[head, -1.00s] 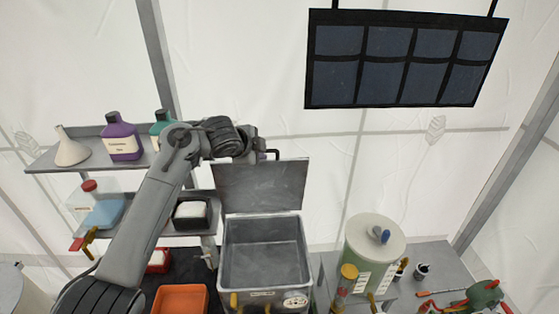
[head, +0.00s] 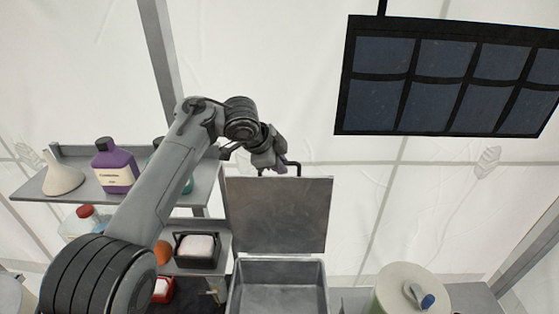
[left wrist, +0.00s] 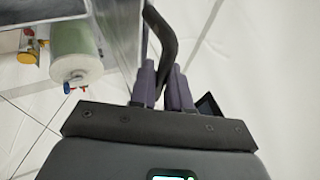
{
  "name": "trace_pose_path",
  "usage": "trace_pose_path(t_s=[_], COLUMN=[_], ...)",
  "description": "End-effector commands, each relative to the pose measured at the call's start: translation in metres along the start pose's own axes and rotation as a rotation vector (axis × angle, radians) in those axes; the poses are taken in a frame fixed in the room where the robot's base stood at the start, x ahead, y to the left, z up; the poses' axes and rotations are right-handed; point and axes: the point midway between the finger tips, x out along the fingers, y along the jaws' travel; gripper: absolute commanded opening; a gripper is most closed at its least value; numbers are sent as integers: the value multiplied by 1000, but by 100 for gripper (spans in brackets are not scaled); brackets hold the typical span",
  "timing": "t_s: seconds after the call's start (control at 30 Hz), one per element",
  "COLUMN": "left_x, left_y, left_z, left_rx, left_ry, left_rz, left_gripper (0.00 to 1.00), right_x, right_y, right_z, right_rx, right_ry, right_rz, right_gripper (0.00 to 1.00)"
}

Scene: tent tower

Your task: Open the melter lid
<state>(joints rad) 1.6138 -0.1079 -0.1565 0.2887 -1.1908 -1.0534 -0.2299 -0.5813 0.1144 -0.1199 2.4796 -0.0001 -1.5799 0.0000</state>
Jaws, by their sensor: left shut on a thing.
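The melter (head: 236,293) is an open grey metal box at the bottom middle of the head view. Its lid (head: 278,215) stands upright at the box's back edge, with the inside facing me. A black handle (head: 293,164) sticks up at the lid's top edge. My left gripper (head: 279,168) is at that handle, behind the lid's top edge. In the left wrist view my left gripper's purple fingers (left wrist: 163,85) are shut around the black handle bar (left wrist: 161,30). My right gripper does not show.
A shelf (head: 30,189) at left holds a white funnel (head: 62,176) and a purple bottle (head: 115,167). A black basket (head: 197,250) stands lower. A pale green container (head: 400,292) is right of the melter. A dark panel (head: 440,77) hangs above right.

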Motion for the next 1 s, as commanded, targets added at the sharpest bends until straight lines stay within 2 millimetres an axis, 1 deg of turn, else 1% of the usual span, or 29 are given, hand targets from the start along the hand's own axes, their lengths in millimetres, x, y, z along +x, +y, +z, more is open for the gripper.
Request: trace_pose_path(t_s=[0.03,0.23,0.27,0.3,0.37,0.4,0.77,0.87,1.0], left_x=[4,4,4,4,4,5,6,1,-17], left_y=[3,3,3,3,3,4,5,5,3], left_z=[2,2,2,2,2,3,4,4,5], left_rx=[-1,-2,-2,-2,-2,-2,-2,-3,-2], left_ry=[-2,-3,-3,-3,-3,-4,-6,-6,-7], left_rz=[8,8,8,8,9,9,13,12,5], left_gripper=[0,0,21,28,37,38,38,38,38], right_x=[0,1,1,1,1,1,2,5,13], right_y=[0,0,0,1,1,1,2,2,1], right_z=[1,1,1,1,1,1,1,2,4], right_rx=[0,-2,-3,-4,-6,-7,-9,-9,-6], right_ry=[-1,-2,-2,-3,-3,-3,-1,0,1], right_rz=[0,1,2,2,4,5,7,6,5], right_gripper=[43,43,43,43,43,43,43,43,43])
